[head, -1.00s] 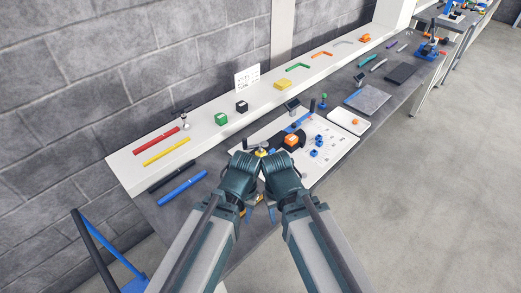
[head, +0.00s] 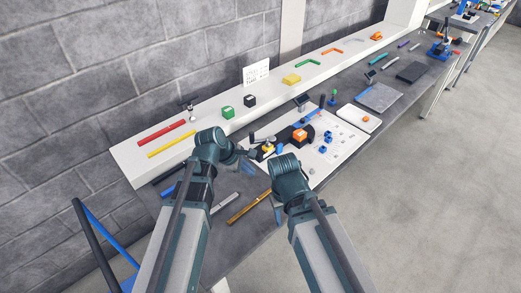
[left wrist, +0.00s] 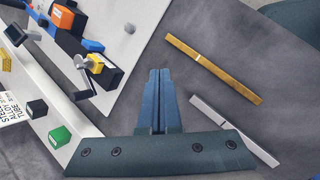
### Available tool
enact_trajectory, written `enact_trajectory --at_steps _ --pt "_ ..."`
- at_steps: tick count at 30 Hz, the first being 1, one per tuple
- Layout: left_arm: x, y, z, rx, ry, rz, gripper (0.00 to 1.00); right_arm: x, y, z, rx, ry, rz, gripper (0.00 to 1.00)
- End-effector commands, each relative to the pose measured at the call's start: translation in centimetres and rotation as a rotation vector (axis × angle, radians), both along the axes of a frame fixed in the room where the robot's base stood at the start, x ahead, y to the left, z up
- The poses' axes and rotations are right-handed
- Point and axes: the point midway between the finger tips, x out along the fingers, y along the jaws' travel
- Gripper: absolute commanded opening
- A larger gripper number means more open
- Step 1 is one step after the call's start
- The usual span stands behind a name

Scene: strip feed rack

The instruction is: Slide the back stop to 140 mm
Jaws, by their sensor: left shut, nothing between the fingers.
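A machine with a black block and orange top (head: 299,136) stands on the white board (head: 333,158). It has a yellow knob (head: 267,148) and a blue bar (head: 309,117) behind it. I cannot tell which part is the back stop, and no 140 mm mark is readable. My left gripper (head: 249,164) is near the board's left edge; its blue fingers (left wrist: 160,72) are together and empty. My right gripper (head: 278,214) is mostly hidden by its wrist.
A brass bar (head: 249,206) and a silver bar (head: 224,203) lie on the grey bench near my arms. A white shelf (head: 130,158) behind carries a red bar (head: 161,134), a yellow bar (head: 172,145) and coloured blocks. A white tray (head: 359,118) stands right of the board.

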Motion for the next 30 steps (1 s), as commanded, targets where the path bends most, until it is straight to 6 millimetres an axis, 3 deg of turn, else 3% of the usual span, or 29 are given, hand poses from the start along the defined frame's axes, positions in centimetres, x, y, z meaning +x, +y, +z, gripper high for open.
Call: enact_trajectory --at_steps 1,6,12,20,30 --pt "1.8 0.8 -0.2 -0.075 0.021 0.133 0.00 0.0 0.0 -0.7 0.000 0.000 0.000 0.50" --pt "5.6 3.0 0.9 -0.318 0.103 0.504 0.00 0.0 0.0 -1.6 0.000 0.000 0.000 0.50" --pt "7.8 4.7 1.8 -0.491 0.171 0.734 0.00 0.0 0.0 -2.0 0.000 0.000 0.000 0.50" --pt "8.3 4.9 1.9 -0.528 0.188 0.781 0.00 0.0 0.0 -2.2 0.000 0.000 0.000 0.50" --pt "11.1 2.2 -2.3 -0.526 0.189 0.775 0.00 0.0 0.0 -6.4 0.000 0.000 0.000 0.50"
